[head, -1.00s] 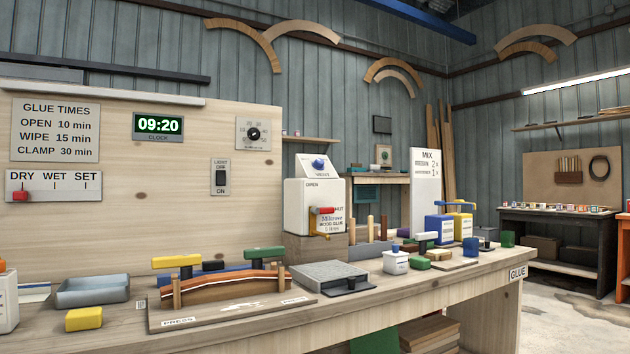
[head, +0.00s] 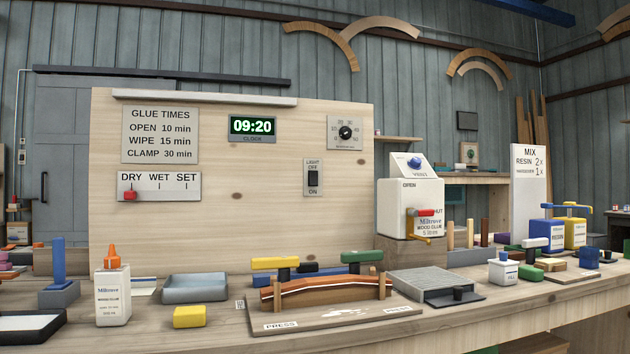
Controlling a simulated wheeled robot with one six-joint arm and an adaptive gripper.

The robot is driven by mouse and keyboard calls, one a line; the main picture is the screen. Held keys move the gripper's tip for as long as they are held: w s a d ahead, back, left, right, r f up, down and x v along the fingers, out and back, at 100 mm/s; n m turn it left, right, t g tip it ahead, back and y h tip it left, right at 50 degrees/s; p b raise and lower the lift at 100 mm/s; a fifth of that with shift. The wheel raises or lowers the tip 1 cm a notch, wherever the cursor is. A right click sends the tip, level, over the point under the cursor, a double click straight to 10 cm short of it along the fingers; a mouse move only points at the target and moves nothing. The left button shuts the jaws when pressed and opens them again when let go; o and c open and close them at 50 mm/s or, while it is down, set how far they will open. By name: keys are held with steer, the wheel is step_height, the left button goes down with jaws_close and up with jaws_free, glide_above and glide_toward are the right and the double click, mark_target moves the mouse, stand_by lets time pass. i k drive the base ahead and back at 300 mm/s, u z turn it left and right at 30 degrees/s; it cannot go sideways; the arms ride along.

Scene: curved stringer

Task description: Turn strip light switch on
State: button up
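The light switch (head: 313,177) is a small grey plate with a black rocker on the wooden back panel, right of centre. Its plate reads LIGHT, OFF above the rocker and ON below it. Which way the rocker is tipped is too small to tell. The strip light (head: 205,98) appears to be the long pale bar along the panel's top edge, and it shows no clear glow. My gripper is not in view.
The workbench (head: 225,335) runs across the front. Below the switch stand a clamped curved lamination (head: 325,291) and a grey flat block (head: 437,287). A white glue dispenser (head: 408,208) stands right of the switch. A glue bottle (head: 113,290) and blue-grey tray (head: 195,289) stand left.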

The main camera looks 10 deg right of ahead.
mark_target(314, 181)
steer(key=k, duration=0.5)
steer(key=u, duration=1.35)
steer(key=i, duration=1.25)
steer(key=z, duration=2.2)
